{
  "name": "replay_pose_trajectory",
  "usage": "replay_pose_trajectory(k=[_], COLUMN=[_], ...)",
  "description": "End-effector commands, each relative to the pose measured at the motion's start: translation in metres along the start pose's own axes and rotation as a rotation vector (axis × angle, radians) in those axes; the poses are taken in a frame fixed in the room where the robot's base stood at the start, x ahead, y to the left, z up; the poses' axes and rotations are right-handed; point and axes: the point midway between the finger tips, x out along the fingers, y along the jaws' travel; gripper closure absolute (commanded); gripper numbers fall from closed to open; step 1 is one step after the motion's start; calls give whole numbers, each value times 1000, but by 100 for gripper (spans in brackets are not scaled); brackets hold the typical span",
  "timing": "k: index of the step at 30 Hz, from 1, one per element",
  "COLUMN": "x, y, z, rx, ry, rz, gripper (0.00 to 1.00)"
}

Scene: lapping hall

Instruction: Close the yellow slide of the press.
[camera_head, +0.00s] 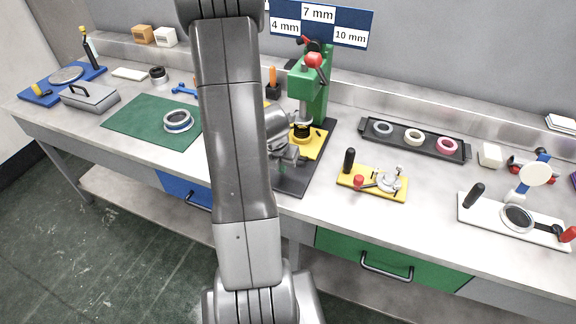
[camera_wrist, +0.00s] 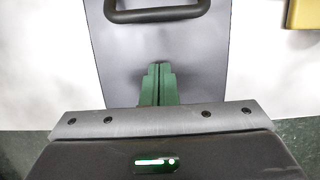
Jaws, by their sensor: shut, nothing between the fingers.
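The green press (camera_head: 312,92) stands at the back middle of the bench on a dark base plate (camera_head: 292,184). Its yellow slide (camera_head: 313,146) lies low at the front of the press, beneath a dark ring-shaped part. My gripper (camera_head: 283,166) is at the front left of the slide, over the base plate, and partly covers it. In the wrist view my green fingers (camera_wrist: 158,72) are together and empty over the grey plate (camera_wrist: 125,62). A black U-shaped handle (camera_wrist: 155,13) lies ahead of the fingertips, apart from them; its join to the slide is out of frame.
A yellow fixture (camera_head: 385,190) with a black knob stands to the right, near the press base. A dark tray (camera_head: 455,152) with rings is further right. A green mat (camera_head: 125,119) lies to the left. The bench's front edge is close below my gripper in the wrist view.

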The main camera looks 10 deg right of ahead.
Motion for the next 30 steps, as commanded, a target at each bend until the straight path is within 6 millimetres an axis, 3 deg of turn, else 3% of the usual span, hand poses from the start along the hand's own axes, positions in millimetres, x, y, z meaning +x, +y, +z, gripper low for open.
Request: replay_pose_trajectory(k=[3,15,21,30], x=[-28,-88,-99,-100], y=[0,-1,-2,-2], z=[3,1,0,0], rx=[1,2,0,1], ry=[-5,-2,1,2], rz=[2,1,-1,-1], gripper=[100,100,100,100])
